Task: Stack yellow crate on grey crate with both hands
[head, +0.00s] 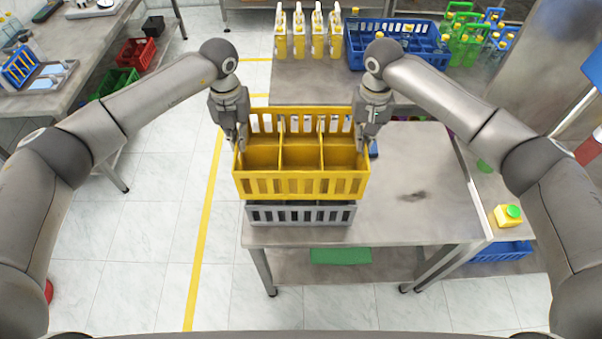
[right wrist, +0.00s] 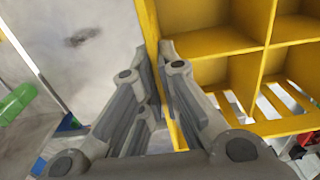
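Whether the two touch or a small gap is left cannot be told. My left gripper (head: 241,141) is at the yellow crate's left end wall and seems closed on it. My right gripper (head: 361,138) is at the right end wall. In the right wrist view its fingers (right wrist: 160,75) straddle the wall of the yellow crate (right wrist: 255,75). Most of the grey crate is hidden.
The metal table (head: 425,215) is clear to the right of the crates, apart from a dark stain. Behind stand yellow bottles (head: 318,35) and a blue crate (head: 395,30). A yellow container with a green lid (head: 508,215) is at the right.

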